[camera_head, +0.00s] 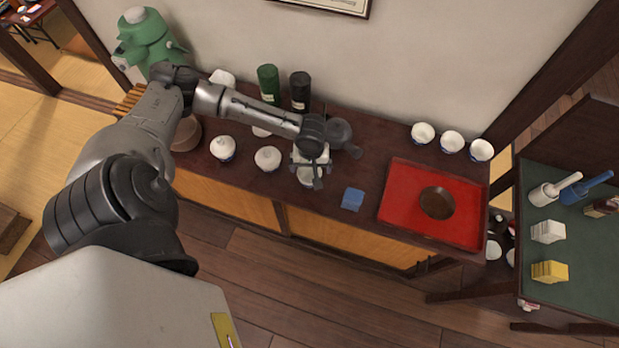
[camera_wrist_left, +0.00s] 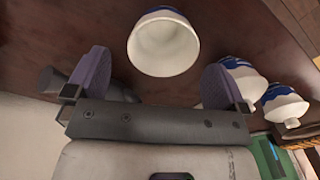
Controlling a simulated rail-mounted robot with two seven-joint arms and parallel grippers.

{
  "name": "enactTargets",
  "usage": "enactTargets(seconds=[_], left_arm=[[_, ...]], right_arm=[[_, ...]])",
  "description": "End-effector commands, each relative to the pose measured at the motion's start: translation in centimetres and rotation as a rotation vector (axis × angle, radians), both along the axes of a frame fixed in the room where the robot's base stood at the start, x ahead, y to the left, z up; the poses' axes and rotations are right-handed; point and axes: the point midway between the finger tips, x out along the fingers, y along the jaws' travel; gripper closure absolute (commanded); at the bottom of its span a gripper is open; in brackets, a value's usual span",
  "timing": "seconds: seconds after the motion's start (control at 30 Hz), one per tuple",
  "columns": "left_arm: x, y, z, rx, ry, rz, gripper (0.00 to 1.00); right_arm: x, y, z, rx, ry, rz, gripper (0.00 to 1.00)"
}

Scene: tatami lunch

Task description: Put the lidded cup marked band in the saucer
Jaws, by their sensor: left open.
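Two white lidded cups stand on the dark counter: a left one (camera_head: 222,148) and a right one (camera_head: 267,158). In the left wrist view two white-and-blue cups with knobbed lids (camera_wrist_left: 243,78) (camera_wrist_left: 285,102) show at the right; I cannot tell which mark is the band. My left gripper (camera_head: 316,172) is open above a white cup (camera_head: 304,178), partly hidden by it. In the left wrist view this cup (camera_wrist_left: 163,45) shows an open, hollow mouth and some blue, just beyond the fingertips (camera_wrist_left: 155,64). The brown round saucer (camera_head: 437,203) lies on the red tray. My right gripper is out of view.
The red tray (camera_head: 400,215) is on the counter's right part, with a blue block (camera_head: 352,199) left of it. Three white bowls (camera_head: 452,142) stand behind it. Green (camera_head: 268,85) and black (camera_head: 300,90) canisters stand by the wall. A green-topped table (camera_head: 575,245) is far right.

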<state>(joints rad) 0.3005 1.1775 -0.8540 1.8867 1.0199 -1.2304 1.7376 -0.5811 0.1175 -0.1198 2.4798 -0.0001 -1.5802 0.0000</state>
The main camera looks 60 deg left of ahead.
Motion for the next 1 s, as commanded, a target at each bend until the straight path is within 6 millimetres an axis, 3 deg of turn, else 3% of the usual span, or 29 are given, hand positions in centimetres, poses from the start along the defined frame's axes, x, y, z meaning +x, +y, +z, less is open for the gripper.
enactTargets(seconds=[0.43, 0.73, 1.0], left_arm=[[-0.1, 0.1, -2.5, 0.001, 0.000, -0.002, 0.00], [-0.3, 0.2, -6.3, 0.001, 0.000, -0.002, 0.00], [-0.3, 0.2, -6.6, 0.001, 0.000, -0.003, 0.00]], right_arm=[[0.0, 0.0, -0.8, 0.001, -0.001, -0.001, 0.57], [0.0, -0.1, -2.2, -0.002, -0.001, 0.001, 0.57], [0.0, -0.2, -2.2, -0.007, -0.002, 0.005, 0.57]])
